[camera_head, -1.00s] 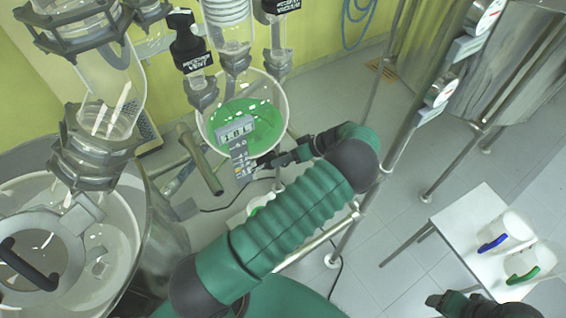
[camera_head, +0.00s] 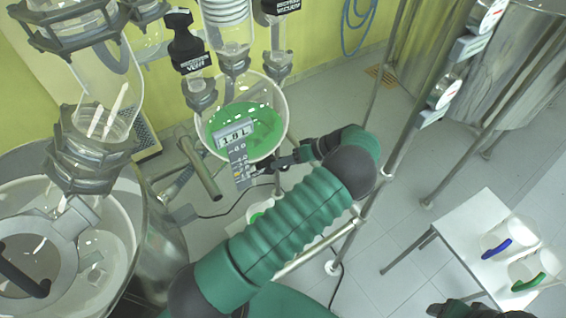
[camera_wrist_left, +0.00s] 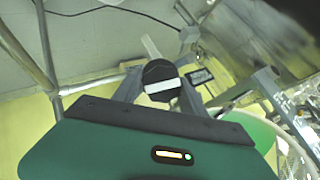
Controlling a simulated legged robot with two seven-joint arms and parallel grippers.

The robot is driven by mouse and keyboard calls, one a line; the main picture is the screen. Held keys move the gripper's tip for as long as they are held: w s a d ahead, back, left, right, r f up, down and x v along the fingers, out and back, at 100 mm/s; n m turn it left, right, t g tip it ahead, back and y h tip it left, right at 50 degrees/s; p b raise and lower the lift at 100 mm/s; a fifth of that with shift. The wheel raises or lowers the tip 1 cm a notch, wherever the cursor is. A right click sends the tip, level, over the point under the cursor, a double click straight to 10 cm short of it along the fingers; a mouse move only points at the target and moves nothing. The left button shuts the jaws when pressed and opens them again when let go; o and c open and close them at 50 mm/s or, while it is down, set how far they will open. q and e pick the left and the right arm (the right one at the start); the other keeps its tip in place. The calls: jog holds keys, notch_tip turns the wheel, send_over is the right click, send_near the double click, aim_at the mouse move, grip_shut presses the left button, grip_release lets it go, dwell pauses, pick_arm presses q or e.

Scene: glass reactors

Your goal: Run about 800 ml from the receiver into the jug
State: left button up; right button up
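The receiver (camera_head: 273,108) is a round glass vessel holding green liquid, with a small display (camera_head: 235,136) on its front whose reading ends in L; its digits are hard to read. My left gripper (camera_head: 268,163) is just under the receiver. In the left wrist view its two fingers flank a round black knob with a white stripe (camera_wrist_left: 162,84) and seem closed on it. Under my left arm, a pale vessel with some green in it (camera_head: 256,212) is partly hidden; it looks like the jug. My right gripper (camera_head: 470,309) shows only partly at the bottom edge.
A large glass reactor (camera_head: 120,225) stands at the left. Metal frame posts (camera_head: 405,135) rise right of my left arm.

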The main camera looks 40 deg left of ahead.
pick_arm(q)
jog(key=shift+o, duration=1.2)
jog(key=shift+w+d, duration=0.1)
jog(key=shift+d, duration=0.05)
jog(key=shift+o, duration=0.6)
jog(key=shift+d, duration=0.15)
jog(key=shift+w+d+r, duration=0.15)
jog(key=shift+d+r, duration=0.05)
jog(key=shift+r, duration=0.05)
jog(key=b+v, duration=0.2)
jog(key=v, duration=0.5)
pick_arm(e)
jog(key=f, duration=0.2)
jog(key=shift+w+d+f, duration=0.1)
jog(key=shift+d+f, duration=0.25)
